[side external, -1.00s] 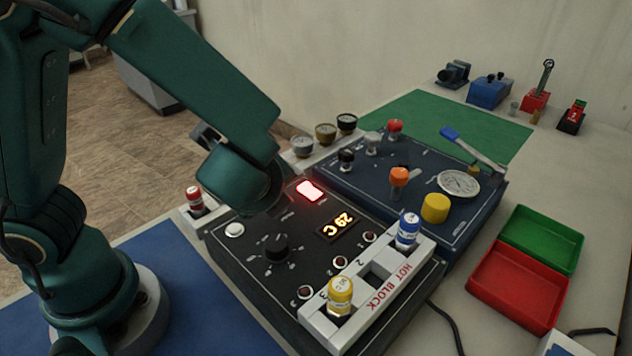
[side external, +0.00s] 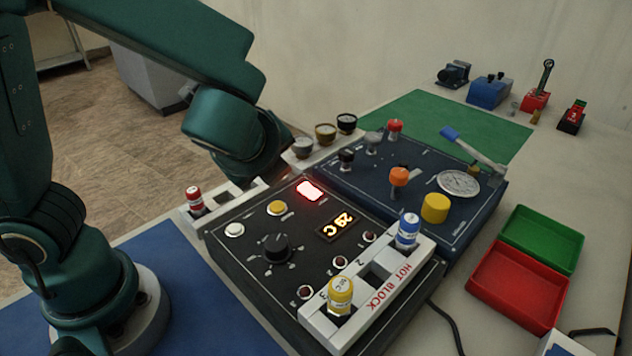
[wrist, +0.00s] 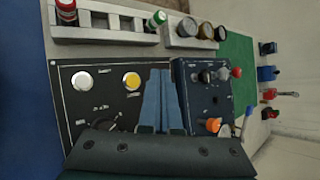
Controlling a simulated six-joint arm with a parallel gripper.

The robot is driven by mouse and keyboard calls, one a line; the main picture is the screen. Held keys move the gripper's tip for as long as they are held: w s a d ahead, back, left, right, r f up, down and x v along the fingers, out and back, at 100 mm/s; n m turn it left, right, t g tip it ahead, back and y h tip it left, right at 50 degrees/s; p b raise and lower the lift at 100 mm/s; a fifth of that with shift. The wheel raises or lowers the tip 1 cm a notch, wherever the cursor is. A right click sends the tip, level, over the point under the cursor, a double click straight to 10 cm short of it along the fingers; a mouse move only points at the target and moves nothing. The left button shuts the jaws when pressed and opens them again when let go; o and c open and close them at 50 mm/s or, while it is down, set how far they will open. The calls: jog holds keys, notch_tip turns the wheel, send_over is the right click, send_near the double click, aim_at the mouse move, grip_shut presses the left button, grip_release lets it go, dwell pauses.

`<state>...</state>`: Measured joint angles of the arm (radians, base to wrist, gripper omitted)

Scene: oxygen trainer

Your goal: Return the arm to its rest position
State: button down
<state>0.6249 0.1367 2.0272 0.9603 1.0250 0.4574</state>
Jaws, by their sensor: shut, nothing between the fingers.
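My gripper (wrist: 160,76) shows in the wrist view with its two blue-grey fingers pressed together, nothing between them. It appears over the strip between the black hot block unit (wrist: 70,110) and the dark blue panel (wrist: 182,72). In the side view my wrist is raised beyond the hot block unit's far left edge, and the fingers are mostly hidden behind it. The hot block unit (side external: 225,262) has a black knob (side external: 275,248), a white button (side external: 234,230), a yellow button (side external: 277,208), a lit red light (side external: 310,190) and a display reading 29 C (side external: 341,226).
A yellow-capped vial (side external: 340,294) and a blue-capped vial (side external: 407,230) stand in the white hot block rack (side external: 385,293). A red-capped vial (side external: 195,198) stands in the rack behind. Green (side external: 542,238) and red (side external: 517,287) trays lie right. The green mat (side external: 480,125) is largely clear.

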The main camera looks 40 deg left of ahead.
jog(key=shift+a, duration=0.1)
dwell(0.3)
jog(key=s+a+r+n+g+h, duration=0.1)
jog(key=s+a+r+n, duration=0.2)
jog(key=s+a+n, duration=0.4)
jog(key=s+d+n+h, duration=0.4)
jog(key=d+n, duration=0.3)
jog(key=n, duration=0.4)
jog(key=shift+s+d+f+n+h, duration=0.2)
jog(key=shift+n+h, duration=0.1)
jog(key=shift+h, duration=0.3)
